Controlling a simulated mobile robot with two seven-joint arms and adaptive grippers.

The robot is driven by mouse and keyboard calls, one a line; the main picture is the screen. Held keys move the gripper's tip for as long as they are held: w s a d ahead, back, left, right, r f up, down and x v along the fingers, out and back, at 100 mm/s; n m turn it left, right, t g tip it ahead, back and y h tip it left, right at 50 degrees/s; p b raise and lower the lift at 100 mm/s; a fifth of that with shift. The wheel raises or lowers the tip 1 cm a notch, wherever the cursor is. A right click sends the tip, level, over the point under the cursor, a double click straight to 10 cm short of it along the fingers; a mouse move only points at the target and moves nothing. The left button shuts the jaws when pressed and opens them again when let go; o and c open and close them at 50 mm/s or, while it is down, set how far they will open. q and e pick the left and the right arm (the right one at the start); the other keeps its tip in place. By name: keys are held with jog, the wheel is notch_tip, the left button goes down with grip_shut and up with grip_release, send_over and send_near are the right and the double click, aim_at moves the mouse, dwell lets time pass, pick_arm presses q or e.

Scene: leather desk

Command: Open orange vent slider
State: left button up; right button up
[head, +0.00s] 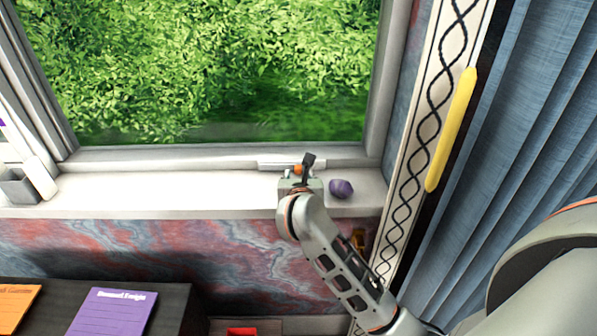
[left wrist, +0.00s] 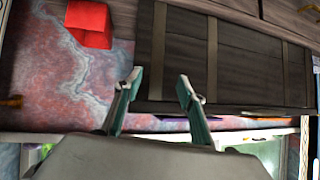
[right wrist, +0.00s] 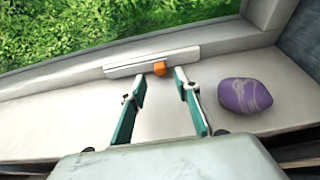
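The orange vent slider (right wrist: 160,68) is a small orange block on a white vent strip (right wrist: 125,69) along the bottom of the window frame. In the head view the slider (head: 298,169) shows just beside my right gripper (head: 306,160), on the vent strip (head: 270,165). In the right wrist view my right gripper (right wrist: 158,78) is open, its two fingers apart and empty, with the slider just beyond and between the fingertips. My left gripper (left wrist: 157,80) is open and empty in the left wrist view, away from the window; it is not seen in the head view.
A purple stone-like object (right wrist: 245,95) lies on the sill right of my right gripper; it also shows in the head view (head: 341,188). A yellow bar (head: 451,130) and blue curtain (head: 530,130) are at the right.

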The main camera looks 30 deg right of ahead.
aim_at(298, 171)
jog(key=shift+x, duration=2.1)
grip_shut()
jog(key=shift+s+d, duration=0.3)
jog(key=shift+d, duration=0.35)
jog(key=shift+s+d, duration=0.35)
jog(key=shift+d, duration=0.35)
grip_release()
jog(key=v, duration=1.2)
jog(key=shift+r, duration=0.1)
jog(key=shift+c, duration=0.4)
